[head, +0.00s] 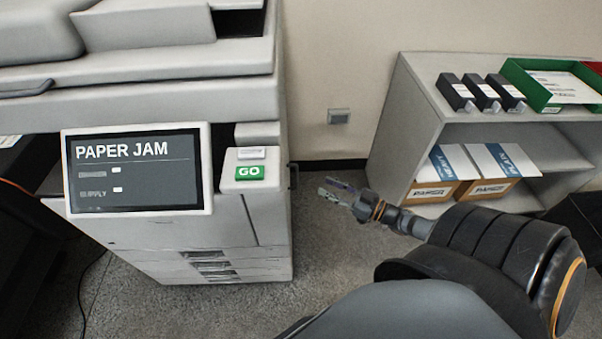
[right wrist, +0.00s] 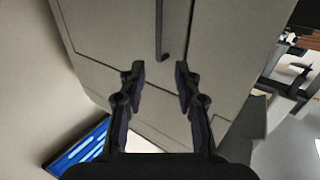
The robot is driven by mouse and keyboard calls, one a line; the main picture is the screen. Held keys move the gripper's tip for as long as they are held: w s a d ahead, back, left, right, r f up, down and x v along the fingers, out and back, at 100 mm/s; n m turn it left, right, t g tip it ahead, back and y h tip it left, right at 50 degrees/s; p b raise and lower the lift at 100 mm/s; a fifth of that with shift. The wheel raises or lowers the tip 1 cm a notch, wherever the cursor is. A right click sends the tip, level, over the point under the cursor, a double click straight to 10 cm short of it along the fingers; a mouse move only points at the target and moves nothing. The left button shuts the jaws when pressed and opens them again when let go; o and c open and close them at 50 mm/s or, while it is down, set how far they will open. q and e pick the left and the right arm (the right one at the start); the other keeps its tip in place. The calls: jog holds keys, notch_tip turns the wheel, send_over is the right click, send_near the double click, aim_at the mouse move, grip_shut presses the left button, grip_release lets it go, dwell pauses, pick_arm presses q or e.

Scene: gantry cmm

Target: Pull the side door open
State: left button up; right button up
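The grey copier (head: 180,255) stands at the left in the head view, its right side seen nearly edge-on. A dark handle (head: 293,176) sticks out from that side. In the right wrist view the side door (right wrist: 120,30) shows as a flat grey panel, lying flush with seams around it. Its dark bar handle (right wrist: 163,30) stands at the top middle. My right gripper (head: 336,188) is to the right of the handle, apart from it. In the right wrist view its fingers (right wrist: 158,76) are open and empty, with the handle beyond the gap. My left gripper is not in view.
The copier's screen (head: 137,170) reads "PAPER JAM", beside a green GO button (head: 249,173). A shelf unit (head: 400,120) with cartridges, a green tray (head: 550,85) and paper boxes stands at the right. Carpeted floor (head: 330,235) is clear between copier and shelf.

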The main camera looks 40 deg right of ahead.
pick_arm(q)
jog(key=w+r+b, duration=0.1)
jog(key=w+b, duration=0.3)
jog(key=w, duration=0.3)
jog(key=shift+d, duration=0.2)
pick_arm(e)
jog(key=x, duration=1)
jog(key=shift+w, duration=0.2)
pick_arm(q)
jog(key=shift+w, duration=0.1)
pick_arm(e)
grip_shut()
